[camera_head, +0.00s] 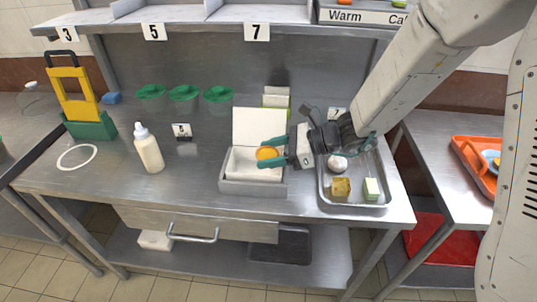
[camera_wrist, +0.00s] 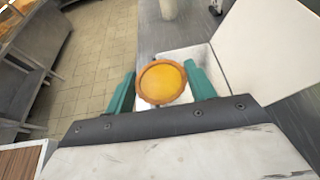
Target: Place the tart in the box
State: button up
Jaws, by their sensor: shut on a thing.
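The tart (camera_head: 266,153) is a small round pastry with a yellow-orange filling and a brown crust. My gripper (camera_head: 270,154) is shut on it, with teal fingers on either side; the wrist view shows the tart (camera_wrist: 163,83) between the fingertips. The box (camera_head: 239,186) is white and grey, with its white lid (camera_head: 259,126) standing open at the back. In the head view the tart is over the box opening. In the wrist view, part of the white box interior (camera_wrist: 188,54) shows behind the tart. I cannot tell the exact height above the box floor.
A metal tray (camera_head: 350,205) right of the box holds a yellow block, a pale green block and a white round item. A cream bottle (camera_head: 148,148) stands to the left. Green-rimmed cups (camera_head: 184,93) stand behind. The counter's left front is clear.

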jog(key=shift+w+a, duration=0.25)
jog(key=shift+w, duration=0.05)
jog(key=f, duration=0.3)
jog(key=shift+w+a+f, duration=0.15)
jog(key=shift+w+f, duration=0.1)
jog(key=shift+f, duration=0.1)
jog(key=shift+f, duration=0.6)
jog(key=o, duration=1)
